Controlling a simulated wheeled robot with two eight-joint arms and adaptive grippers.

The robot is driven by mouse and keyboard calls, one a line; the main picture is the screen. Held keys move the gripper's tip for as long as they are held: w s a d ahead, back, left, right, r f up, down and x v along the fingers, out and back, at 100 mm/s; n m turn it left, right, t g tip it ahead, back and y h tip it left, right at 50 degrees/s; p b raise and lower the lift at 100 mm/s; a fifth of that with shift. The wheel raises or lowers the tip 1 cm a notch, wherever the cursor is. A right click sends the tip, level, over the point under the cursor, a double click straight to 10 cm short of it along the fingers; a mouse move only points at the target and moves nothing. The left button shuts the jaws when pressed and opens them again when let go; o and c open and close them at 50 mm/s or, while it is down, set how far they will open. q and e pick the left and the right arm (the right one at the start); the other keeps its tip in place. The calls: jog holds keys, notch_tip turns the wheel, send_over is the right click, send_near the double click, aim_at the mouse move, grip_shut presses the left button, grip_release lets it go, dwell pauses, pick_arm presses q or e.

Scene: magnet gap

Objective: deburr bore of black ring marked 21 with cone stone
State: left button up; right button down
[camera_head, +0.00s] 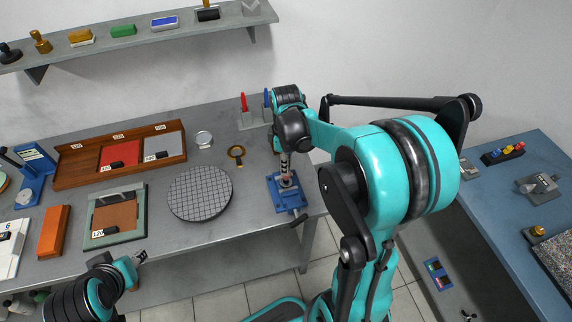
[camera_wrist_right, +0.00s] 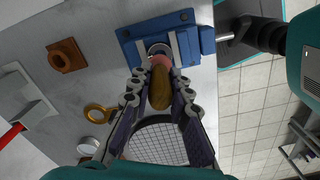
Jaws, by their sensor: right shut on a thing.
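My right gripper (camera_wrist_right: 160,75) is shut on the cone stone, which has a brown wooden handle (camera_wrist_right: 160,90) and a pink stone tip (camera_wrist_right: 160,62). The tip points at a round dark ring (camera_wrist_right: 152,49) between the jaws of the blue vise (camera_wrist_right: 130,37); whether it touches or enters the bore I cannot tell. No number shows on the ring. In the head view, the right gripper (camera_head: 286,165) is above the blue vise (camera_head: 279,201) near the table's front right. My left gripper (camera_head: 139,257) is in front of the table at lower left, its jaws too small to judge.
A wooden tray (camera_head: 75,174) with red and grey panels and a green-framed board (camera_head: 138,196) are farther left. A blue side table (camera_head: 510,205) stands right.

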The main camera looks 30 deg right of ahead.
jog(key=shift+r+p, duration=1.55)
jog(key=shift+r, duration=0.75)
pick_arm(q)
notch_tip(320, 180, up, 3)
jog(key=shift+r, duration=0.2)
pick_arm(e)
jog(key=shift+s+f, duration=0.1)
jog(key=shift+f, duration=0.05)
